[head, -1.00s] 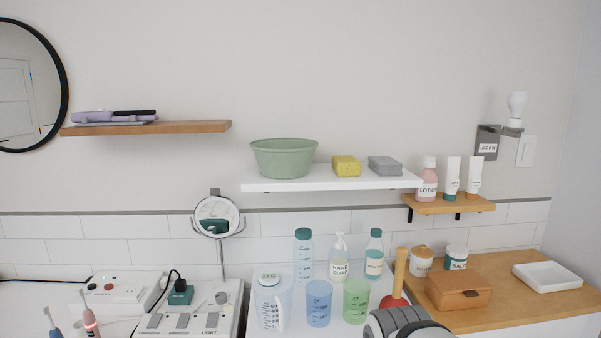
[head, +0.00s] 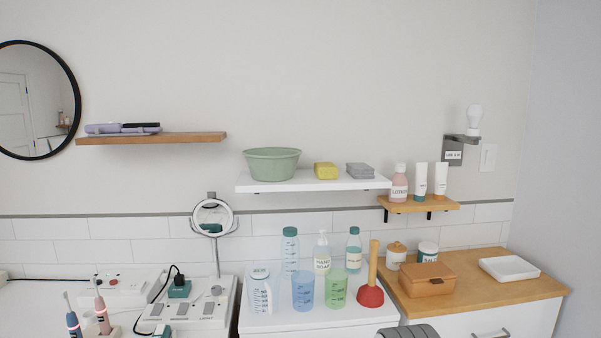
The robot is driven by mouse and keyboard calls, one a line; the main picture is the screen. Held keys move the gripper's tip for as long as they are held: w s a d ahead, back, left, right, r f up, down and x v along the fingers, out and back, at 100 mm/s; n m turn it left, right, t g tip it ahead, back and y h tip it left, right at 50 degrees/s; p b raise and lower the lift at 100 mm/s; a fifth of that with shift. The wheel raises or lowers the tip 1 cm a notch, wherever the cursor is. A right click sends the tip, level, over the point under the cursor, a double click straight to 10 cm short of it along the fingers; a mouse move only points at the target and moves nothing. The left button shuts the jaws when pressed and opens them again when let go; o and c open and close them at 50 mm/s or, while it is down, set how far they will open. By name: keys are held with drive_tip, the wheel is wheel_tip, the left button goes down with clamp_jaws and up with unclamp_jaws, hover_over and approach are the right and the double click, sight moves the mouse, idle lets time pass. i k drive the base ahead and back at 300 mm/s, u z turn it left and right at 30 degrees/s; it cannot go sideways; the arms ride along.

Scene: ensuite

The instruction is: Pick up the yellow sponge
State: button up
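The yellow sponge (head: 326,171) lies on the white wall shelf (head: 300,184), between a green basin (head: 272,163) on its left and a grey sponge (head: 360,170) on its right. There are small gaps on both sides of it. Part of my own arm shows at the bottom edge, right of the middle. My gripper's fingers are not visible, and nothing of mine is near the shelf.
Below the shelf, bottles, cups and a red plunger (head: 370,292) stand on a white counter. A small wooden shelf (head: 430,204) holds a lotion bottle (head: 399,183) and two tubes. A wooden shelf (head: 170,138) hangs at left. The wall above the white shelf is clear.

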sight(324, 170)
drive_tip(key=z, duration=0.05)
drive_tip(key=i, duration=0.9)
drive_tip(key=u, duration=0.2)
drive_tip(key=k, duration=0.85)
drive_tip(key=z, duration=0.15)
drive_tip(key=i, duration=0.65)
drive_tip(key=z, duration=0.05)
